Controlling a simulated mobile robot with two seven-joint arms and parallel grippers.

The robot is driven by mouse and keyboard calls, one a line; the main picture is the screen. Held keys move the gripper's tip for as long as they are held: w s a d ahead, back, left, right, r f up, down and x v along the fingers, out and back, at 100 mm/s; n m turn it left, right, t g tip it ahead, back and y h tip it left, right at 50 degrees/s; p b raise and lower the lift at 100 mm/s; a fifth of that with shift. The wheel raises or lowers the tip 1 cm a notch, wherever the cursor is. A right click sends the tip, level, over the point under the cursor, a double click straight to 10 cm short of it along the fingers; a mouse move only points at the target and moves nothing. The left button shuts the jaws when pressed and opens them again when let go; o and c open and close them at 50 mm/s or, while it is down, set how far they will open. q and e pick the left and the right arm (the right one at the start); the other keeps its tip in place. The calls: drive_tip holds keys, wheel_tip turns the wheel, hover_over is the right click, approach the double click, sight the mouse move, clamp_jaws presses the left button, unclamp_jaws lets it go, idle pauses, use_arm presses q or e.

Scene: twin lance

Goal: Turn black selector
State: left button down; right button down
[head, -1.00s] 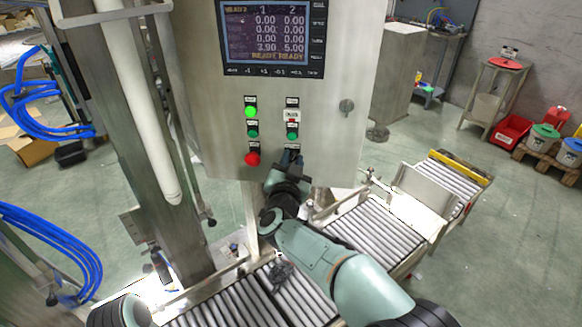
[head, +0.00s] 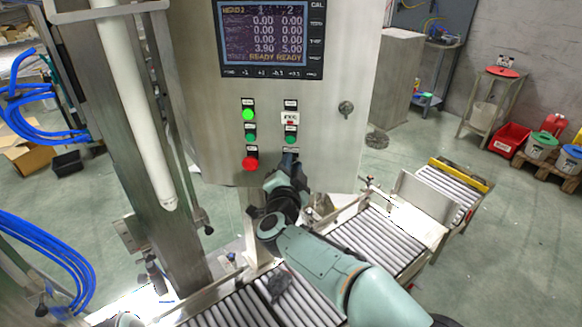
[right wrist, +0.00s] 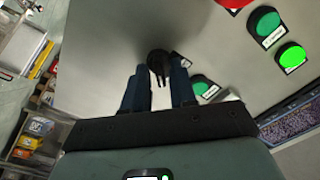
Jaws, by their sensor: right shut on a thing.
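The black selector (right wrist: 158,63) is a small dark knob on the grey control panel (head: 330,130). In the right wrist view it sits between the tips of the two dark fingers of my right gripper (right wrist: 158,82). The right gripper is shut on it. My left gripper is out of view.
A lit green button (head: 247,115) and another green button (head: 250,139) are above the red one. A screen (head: 265,38) is at the panel's top, a key lock (head: 346,108) at its right. Roller conveyors (head: 375,240) lie below. A white pipe (head: 135,110) stands left of the panel.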

drive_tip(key=c, duration=1.2)
unclamp_jaws()
drive_tip(key=s, duration=0.4)
drive_tip(key=s+a+b, duration=0.1)
drive_tip(key=s, duration=0.4)
drive_tip(key=s+b, duration=0.1)
drive_tip(key=s, duration=0.3)
drive_tip(key=shift+s+a, duration=0.15)
drive_tip(key=shift+a, duration=0.15)
